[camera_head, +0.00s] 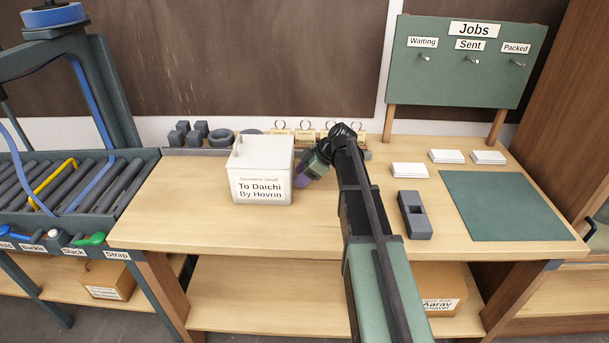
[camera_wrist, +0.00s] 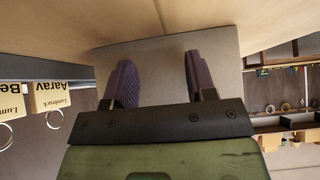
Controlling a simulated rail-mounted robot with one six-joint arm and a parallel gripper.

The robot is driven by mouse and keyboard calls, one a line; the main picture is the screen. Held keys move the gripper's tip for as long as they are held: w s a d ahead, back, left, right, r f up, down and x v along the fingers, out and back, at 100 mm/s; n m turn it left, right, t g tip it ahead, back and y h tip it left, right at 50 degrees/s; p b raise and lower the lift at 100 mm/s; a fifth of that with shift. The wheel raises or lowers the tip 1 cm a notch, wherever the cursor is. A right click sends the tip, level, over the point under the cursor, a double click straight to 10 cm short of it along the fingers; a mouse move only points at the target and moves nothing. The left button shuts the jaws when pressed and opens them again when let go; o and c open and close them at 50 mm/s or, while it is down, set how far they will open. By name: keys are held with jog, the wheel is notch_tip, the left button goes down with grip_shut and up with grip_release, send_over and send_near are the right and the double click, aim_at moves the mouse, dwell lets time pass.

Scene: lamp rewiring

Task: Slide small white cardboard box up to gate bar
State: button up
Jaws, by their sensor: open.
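The small white cardboard box (camera_head: 262,170) stands upright on the wooden bench, left of the middle, with a label reading "To Daichi By Hovrin". The yellow gate bar (camera_head: 52,183) lies across the roller conveyor at the far left, well apart from the box. My gripper (camera_head: 303,172) is at the box's right side with its purple fingers pointing at it. In the wrist view my gripper (camera_wrist: 162,84) is open, and the box's pale side (camera_wrist: 163,62) fills the space behind and between the fingers. Whether the fingertips touch the box I cannot tell.
The roller conveyor (camera_head: 115,190) adjoins the bench's left edge, with blue straps over it. Dark blocks and rings (camera_head: 200,135) stand behind the box, tagged hooks (camera_head: 281,134) beside them. The bench (camera_head: 180,220) is clear between box and conveyor. A dark tool (camera_head: 414,214) lies right of my arm.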

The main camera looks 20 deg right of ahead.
jog(key=shift+w+a, duration=0.45)
jog(key=shift+a, duration=0.55)
jog(key=shift+w+a, duration=0.45)
jog(key=shift+a, duration=0.5)
jog(key=shift+w+a, duration=0.45)
jog(key=shift+a, duration=0.55)
jog(key=shift+w+a, duration=0.45)
jog(key=shift+a, duration=0.55)
jog(key=shift+w+a, duration=0.5)
jog(key=shift+a, duration=0.45)
jog(key=shift+w+a, duration=0.45)
jog(key=shift+a, duration=0.55)
jog(key=shift+w+a, duration=0.45)
jog(key=shift+a, duration=0.55)
jog(key=shift+w+a, duration=0.45)
jog(key=shift+a, duration=0.5)
jog(key=shift+w+a, duration=0.45)
jog(key=shift+a, duration=0.55)
jog(key=shift+w+a, duration=0.45)
jog(key=shift+a, duration=0.55)
jog(key=shift+w+a, duration=0.45)
jog(key=shift+a, duration=0.5)
jog(key=shift+w+a, duration=0.45)
jog(key=shift+a, duration=0.65)
